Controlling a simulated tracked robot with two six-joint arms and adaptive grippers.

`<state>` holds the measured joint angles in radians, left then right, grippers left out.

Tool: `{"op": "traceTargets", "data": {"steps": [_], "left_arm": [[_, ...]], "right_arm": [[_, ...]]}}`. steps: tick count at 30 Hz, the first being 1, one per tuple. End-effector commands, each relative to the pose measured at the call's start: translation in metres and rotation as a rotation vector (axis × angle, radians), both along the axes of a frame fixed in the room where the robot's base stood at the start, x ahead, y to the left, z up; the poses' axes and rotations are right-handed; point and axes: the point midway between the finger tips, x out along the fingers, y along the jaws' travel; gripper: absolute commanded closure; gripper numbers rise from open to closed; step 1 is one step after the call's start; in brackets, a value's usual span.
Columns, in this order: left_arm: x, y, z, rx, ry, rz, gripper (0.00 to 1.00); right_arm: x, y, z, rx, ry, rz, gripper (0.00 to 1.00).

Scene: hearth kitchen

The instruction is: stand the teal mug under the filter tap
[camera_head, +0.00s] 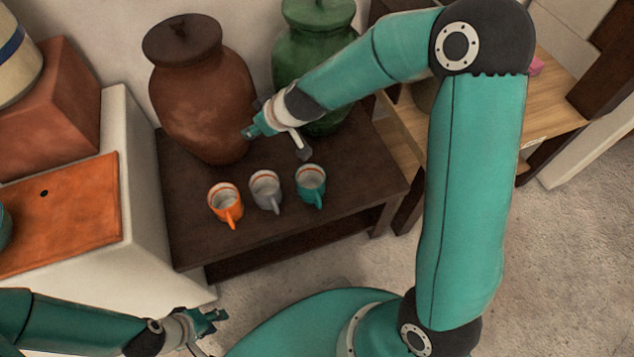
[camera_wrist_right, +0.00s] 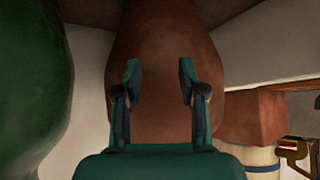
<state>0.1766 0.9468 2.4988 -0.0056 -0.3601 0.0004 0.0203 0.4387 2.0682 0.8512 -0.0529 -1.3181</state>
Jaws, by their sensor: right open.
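The teal mug (camera_head: 311,184) stands upright on a dark wooden table (camera_head: 290,232), at the right end of a row with a grey mug (camera_head: 265,188) and an orange mug (camera_head: 224,203). My right gripper (camera_head: 254,122) is above the table behind the mugs, near the brown jar, and holds nothing. In the right wrist view it is open (camera_wrist_right: 160,80), facing the brown jar. My left gripper (camera_head: 207,322) is low at the front left, away from the mugs; its jaw opening is unclear. A brass-coloured fitting (camera_wrist_right: 295,148) at the right wrist view's edge may be the filter tap.
A brown lidded jar (camera_head: 205,90) and a green one (camera_head: 308,60) stand at the back of the table. At left, a blue-banded cream vessel (camera_head: 18,65) stands on a terracotta block (camera_head: 62,110), beside an orange board (camera_head: 75,215). The table front is clear.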

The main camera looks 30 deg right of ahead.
Motion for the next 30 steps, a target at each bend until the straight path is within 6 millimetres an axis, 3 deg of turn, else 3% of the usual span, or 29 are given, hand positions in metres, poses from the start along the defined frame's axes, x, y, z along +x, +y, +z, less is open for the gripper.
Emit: {"op": "traceTargets", "data": {"steps": [5, 9, 13, 16, 23, 30], "left_arm": [[0.000, 0.000, 0.029, 0.000, 0.000, 0.000, 0.65], [0.000, 0.000, 0.051, 0.000, 0.000, 0.000, 0.65], [0.000, 0.000, 0.074, 0.000, 0.000, 0.000, 0.65], [0.000, 0.000, 0.098, 0.000, 0.000, 0.000, 0.65], [0.000, 0.000, 0.114, 0.000, 0.000, 0.000, 0.65], [0.000, 0.000, 0.086, 0.000, 0.000, 0.000, 0.65]], "right_arm": [[-0.021, -0.036, -0.011, -0.149, 0.105, -0.158, 0.59], [-0.068, -0.055, -0.026, -0.243, 0.308, -0.264, 0.59], [-0.124, -0.055, -0.030, -0.261, 0.535, -0.361, 0.59], [-0.159, -0.041, -0.023, -0.221, 0.673, -0.446, 0.59], [-0.167, -0.033, -0.017, -0.227, 0.706, -0.426, 0.59], [-0.167, -0.037, -0.056, -0.226, 0.705, -0.427, 0.59]]}}
